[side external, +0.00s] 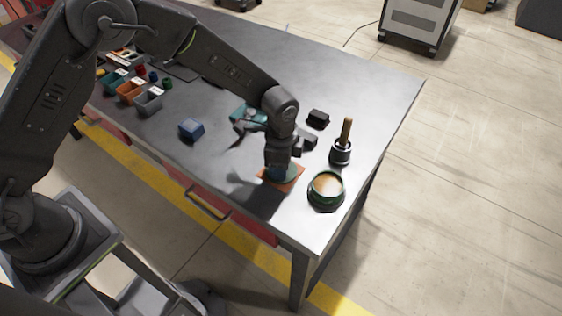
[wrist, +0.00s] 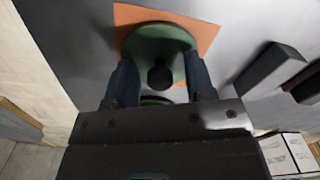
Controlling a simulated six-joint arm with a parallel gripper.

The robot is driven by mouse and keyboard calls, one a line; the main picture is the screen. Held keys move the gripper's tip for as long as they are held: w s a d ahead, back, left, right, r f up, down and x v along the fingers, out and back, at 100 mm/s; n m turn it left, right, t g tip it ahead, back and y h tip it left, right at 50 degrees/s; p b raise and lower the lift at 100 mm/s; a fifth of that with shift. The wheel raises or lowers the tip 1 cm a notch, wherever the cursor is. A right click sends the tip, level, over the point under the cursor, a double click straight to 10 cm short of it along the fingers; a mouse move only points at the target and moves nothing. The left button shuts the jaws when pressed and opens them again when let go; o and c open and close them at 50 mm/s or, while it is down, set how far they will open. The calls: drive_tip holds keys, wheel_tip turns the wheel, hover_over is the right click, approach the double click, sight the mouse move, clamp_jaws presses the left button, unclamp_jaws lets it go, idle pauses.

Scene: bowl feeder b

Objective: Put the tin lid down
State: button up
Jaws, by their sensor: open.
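The green tin lid (wrist: 158,47), round with a dark knob (wrist: 160,76), lies on an orange square mat (wrist: 207,32) in the wrist view. My gripper (wrist: 160,80) is open, with one blue finger on each side of the knob. In the side view the mat (side external: 291,184) is near the table's front right corner, and my gripper (side external: 279,172) is low over it, hiding most of the lid. An open green tin (side external: 326,188) with tan contents stands to the right of the mat.
A dark pot with a wooden handle (side external: 342,145) stands behind the tin. Dark blocks (side external: 318,118) and a teal item (side external: 247,113) lie behind my gripper. Bare table (side external: 375,100) lies at the back right.

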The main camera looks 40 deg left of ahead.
wheel_tip(320, 180, up, 12)
drive_tip(key=shift+r, duration=0.2)
idle(0.4)
drive_tip(key=s+a+r+n+t, duration=0.3)
drive_tip(key=s+a+r+n, duration=0.55)
drive_tip(key=r, duration=0.45)
drive_tip(key=s+a+n+t, duration=0.1)
drive_tip(key=s+a+n, duration=0.1)
drive_tip(key=s+a, duration=0.2)
drive_tip(key=s+a+r+n+t, duration=0.1)
drive_tip(key=s+a+n, duration=0.2)
drive_tip(key=s, duration=0.7)
drive_tip(key=shift+a+r+t, duration=0.2)
drive_tip(key=shift+a+t, duration=0.1)
drive_tip(key=shift+a, duration=0.3)
